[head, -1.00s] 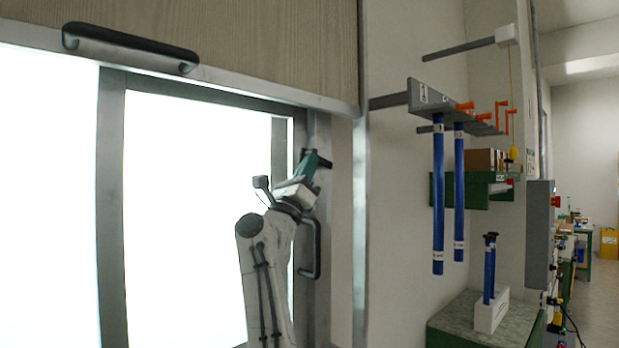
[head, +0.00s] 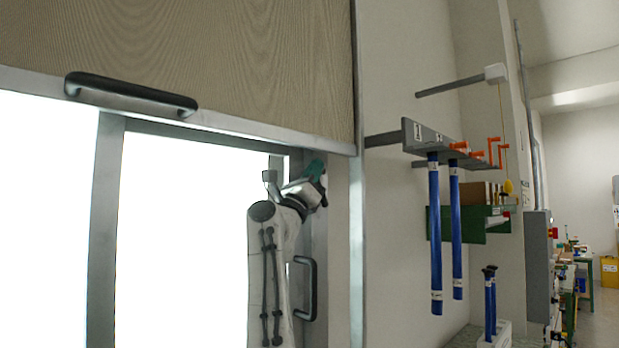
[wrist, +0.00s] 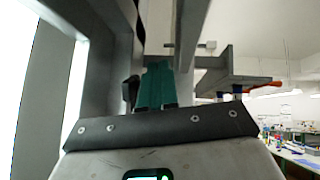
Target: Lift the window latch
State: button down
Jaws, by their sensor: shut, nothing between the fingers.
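The window (head: 190,240) has a grey metal frame and bright panes. A black pull handle (head: 308,288) is on its right frame post. My gripper (head: 318,172), with teal fingers, is at the upper part of that post, just below the shutter's bottom edge. In the wrist view its fingers (wrist: 156,86) are together and empty, pointing along the frame. A dark piece (wrist: 130,92) is close on their left, against the frame; it may be the latch, but I cannot tell whether they touch. In the head view the latch is hidden behind my gripper.
A wood-grain panel (head: 200,55) with a black handle (head: 130,93) covers the top of the window. To the right, a grey wall rack (head: 435,140) holds hanging blue rods (head: 435,235). A green shelf (head: 470,225) with a box is behind them.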

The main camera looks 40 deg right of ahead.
jog(key=shift+x, duration=0.85)
jog(key=shift+s+d, duration=0.15)
jog(key=shift+f, duration=0.1)
dwell(0.3)
jog(key=s+a+b, duration=0.2)
jog(key=a+b, duration=0.2)
jog(key=a, duration=0.9)
jog(key=shift+s+f, duration=0.2)
jog(key=shift+s, duration=0.05)
jog(key=shift+s, duration=0.1)
